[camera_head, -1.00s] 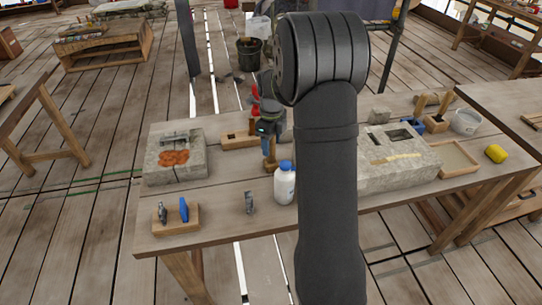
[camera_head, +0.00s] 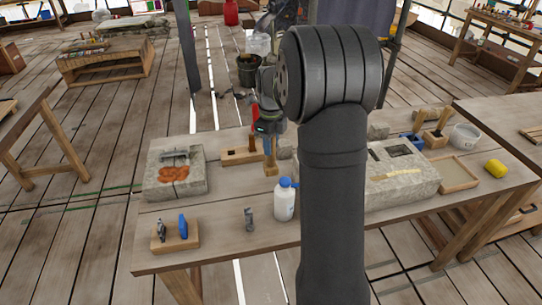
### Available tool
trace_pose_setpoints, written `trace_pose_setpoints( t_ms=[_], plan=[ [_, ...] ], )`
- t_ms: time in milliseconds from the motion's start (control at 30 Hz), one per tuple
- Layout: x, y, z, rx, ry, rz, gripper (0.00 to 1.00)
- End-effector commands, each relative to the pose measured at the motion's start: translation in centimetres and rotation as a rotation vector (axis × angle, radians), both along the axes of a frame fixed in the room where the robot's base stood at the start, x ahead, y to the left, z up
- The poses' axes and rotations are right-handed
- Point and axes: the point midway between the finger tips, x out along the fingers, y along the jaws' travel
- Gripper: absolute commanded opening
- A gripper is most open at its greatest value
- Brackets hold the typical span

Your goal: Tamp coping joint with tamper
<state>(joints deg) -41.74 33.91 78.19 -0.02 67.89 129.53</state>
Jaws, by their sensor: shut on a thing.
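The tamper (camera_head: 271,169) is a light wooden tool with a small block foot, upright under my gripper. My gripper (camera_head: 268,135) is shut on its upper part, left of my dark arm link. The coping (camera_head: 415,188) is a pale grey stone slab on the right of the bench, with a dark recess on top. A yellowish strip, seemingly the joint (camera_head: 398,173), runs across its top. My arm hides the slab's left end. The tamper is left of the slab and apart from its visible part. I cannot tell whether its foot touches the bench.
A white bottle with a blue cap (camera_head: 285,203) stands close in front of the tamper. A wooden block (camera_head: 236,156) lies behind it. A grey stone with an orange patch (camera_head: 160,186) is at left. A shallow tray (camera_head: 467,181) and yellow roll (camera_head: 496,169) are at right.

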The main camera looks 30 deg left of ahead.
Motion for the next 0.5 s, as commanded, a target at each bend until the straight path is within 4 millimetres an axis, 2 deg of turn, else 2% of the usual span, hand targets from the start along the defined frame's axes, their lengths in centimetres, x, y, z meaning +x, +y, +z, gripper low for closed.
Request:
trace_pose_setpoints(
  t_ms=[100,267,367,500],
  plan=[
    [0.1,0.1,2.2,0.003,-0.004,0.000,0.00],
    [0.9,-0.8,4.0,0.001,-0.002,-0.013,0.00],
    [2.5,-2.7,4.7,0.002,-0.002,-0.041,0.00],
    [5.8,-6.9,5.7,0.001,-0.002,-0.097,0.00]
  ],
)
